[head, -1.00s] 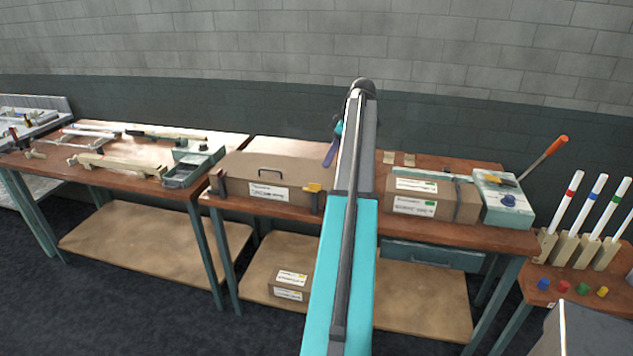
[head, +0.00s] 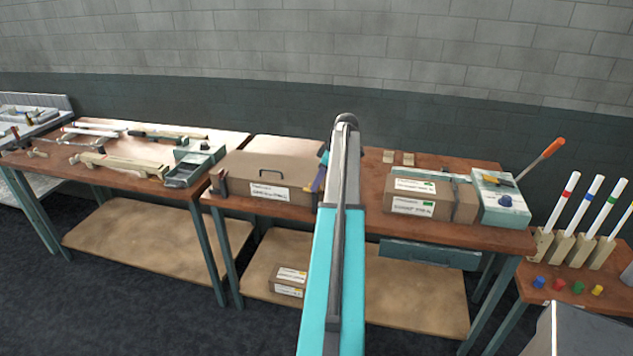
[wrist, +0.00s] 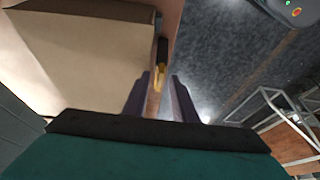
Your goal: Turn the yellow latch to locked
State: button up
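The yellow latch (wrist: 158,82) shows in the wrist view as a small yellow piece at the front edge of a tan box (wrist: 70,60). A dark upright part (wrist: 163,50) shows just above it in that view. My gripper (wrist: 161,75) is open, and the yellow piece appears between its two purple fingers. I cannot tell whether the fingers touch it. In the head view my gripper (head: 321,172) is at the right front corner of the same lidded box (head: 262,171), and my arm and gripper hide most of the latch there.
A side bench (head: 150,155) holds clamps and tubing. A small carton (head: 290,280) sits on the lower shelf.

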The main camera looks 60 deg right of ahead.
jog(key=shift+f, duration=0.2)
grip_shut()
jog(key=shift+a, duration=0.3)
jog(key=shift+d, duration=0.25)
